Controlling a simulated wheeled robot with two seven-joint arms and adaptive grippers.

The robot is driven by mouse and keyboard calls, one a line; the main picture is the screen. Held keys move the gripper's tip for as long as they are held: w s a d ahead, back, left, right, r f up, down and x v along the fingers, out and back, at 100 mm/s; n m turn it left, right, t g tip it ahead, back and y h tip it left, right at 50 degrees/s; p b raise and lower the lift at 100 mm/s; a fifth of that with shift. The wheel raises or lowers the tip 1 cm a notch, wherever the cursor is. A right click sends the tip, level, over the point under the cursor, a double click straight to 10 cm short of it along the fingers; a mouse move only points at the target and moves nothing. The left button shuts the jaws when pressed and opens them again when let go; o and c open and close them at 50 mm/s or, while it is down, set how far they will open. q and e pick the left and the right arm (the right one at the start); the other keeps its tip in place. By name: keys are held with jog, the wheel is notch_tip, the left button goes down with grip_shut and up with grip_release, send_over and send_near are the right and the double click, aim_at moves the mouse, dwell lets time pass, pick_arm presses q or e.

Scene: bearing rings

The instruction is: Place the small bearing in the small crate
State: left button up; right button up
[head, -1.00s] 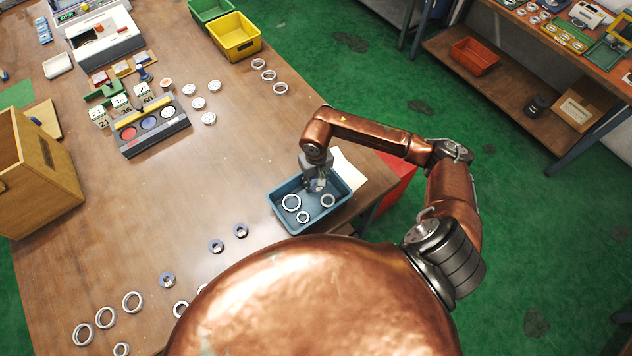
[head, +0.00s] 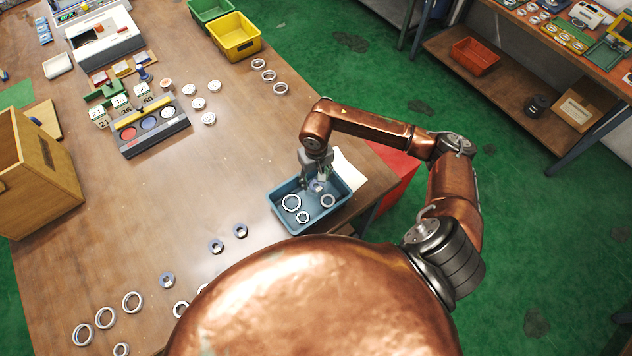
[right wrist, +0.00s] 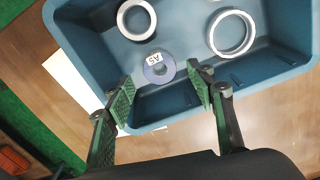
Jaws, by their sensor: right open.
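A blue crate (head: 283,222) stands at the table's near right edge; its wall also shows in the right wrist view (right wrist: 80,45). A small bearing with a blue-grey face and a white label (right wrist: 159,68) appears to lie on the crate's floor; it shows small in the head view (head: 317,187). My right gripper (head: 316,184) is over the crate, pointing down. In the right wrist view its green-padded fingers (right wrist: 163,92) are spread apart, with the bearing beyond and between their tips, touching neither. My left gripper is not in view.
Several loose rings lie along the near edge of the table (head: 130,235). A yellow bin (head: 236,38) and a wooden box (head: 38,175) stand farther off. The table's middle is clear.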

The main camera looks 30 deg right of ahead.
aim_at(316, 185)
notch_tip(316, 185, up, 9)
dwell(0.3)
jog(key=shift+a, duration=0.1)
dwell(0.4)
